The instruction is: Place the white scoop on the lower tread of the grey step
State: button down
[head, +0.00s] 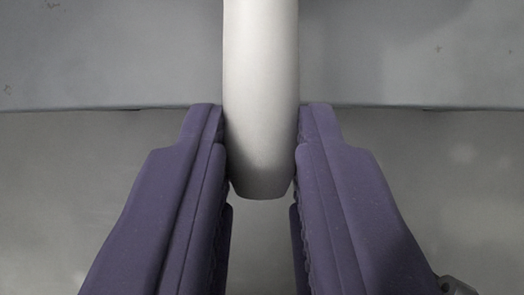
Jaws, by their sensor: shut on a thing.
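A smooth white rod-like part, which looks like the handle of the white scoop (261,95), runs down from the top edge of the head view and ends between the fingers. My gripper (261,150) has two purple padded fingers, one pressed on each side of it. The scoop's far end is out of the picture. A grey surface with a straight front edge lies behind the scoop, possibly part of the grey step (120,60). I cannot tell which tread it is, or whether the scoop touches it.
Below the straight edge is a plainer, slightly browner grey surface (60,190). A small dark grey object (456,286) shows at the bottom right corner.

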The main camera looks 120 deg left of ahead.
jog(key=c, duration=1)
grip_release()
